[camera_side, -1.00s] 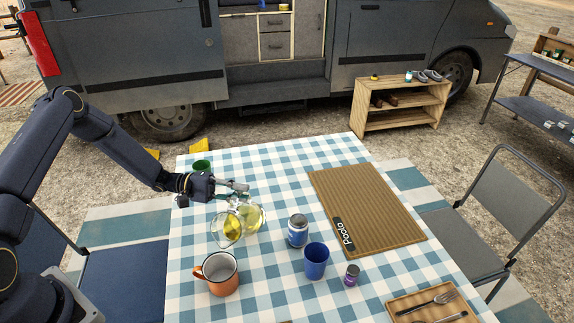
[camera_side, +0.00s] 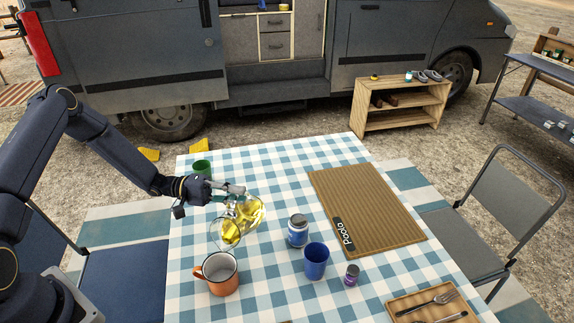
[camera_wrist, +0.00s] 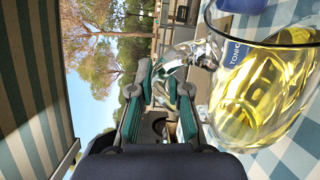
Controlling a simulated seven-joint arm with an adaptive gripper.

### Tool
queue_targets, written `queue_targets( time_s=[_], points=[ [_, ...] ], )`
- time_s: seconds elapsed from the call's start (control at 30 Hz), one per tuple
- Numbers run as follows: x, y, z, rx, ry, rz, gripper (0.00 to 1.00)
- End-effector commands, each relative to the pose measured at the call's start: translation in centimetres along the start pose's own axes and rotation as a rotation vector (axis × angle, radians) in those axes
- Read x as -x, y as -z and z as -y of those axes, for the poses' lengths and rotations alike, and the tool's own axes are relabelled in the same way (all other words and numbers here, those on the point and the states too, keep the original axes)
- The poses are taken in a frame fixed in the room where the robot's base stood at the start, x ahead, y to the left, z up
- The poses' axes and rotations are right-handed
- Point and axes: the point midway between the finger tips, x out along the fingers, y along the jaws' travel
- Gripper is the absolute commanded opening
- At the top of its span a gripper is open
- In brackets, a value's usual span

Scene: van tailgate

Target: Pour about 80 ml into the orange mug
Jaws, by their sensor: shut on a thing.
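The orange mug (camera_side: 221,274) stands upright on the checked cloth, with its handle to the left. A clear glass vessel (camera_side: 238,222) with yellow liquid is held above the table, just behind the mug. In the side view it is tilted, its wide end low and toward the mug. My gripper (camera_side: 236,190) is shut on this vessel's neck or handle. In the wrist view, the gripper fingers (camera_wrist: 163,95) meet the glass, and the vessel (camera_wrist: 262,85) fills the right side. No stream of liquid shows. The inside of the mug looks empty, though its bottom is hard to see.
A green cup (camera_side: 201,169) stands behind my gripper. A ribbed brown mat (camera_side: 370,205) and a cutlery board (camera_side: 432,304) lie to the right.

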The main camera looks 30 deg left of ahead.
Motion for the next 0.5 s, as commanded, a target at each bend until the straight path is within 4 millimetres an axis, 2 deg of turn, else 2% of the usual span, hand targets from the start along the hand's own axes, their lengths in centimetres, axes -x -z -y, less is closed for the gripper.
queue_targets(
  time_s=[0.5],
  points=[
    [0.05,-0.90,-0.86,-0.076,-0.019,0.003,0.00]
  ],
)
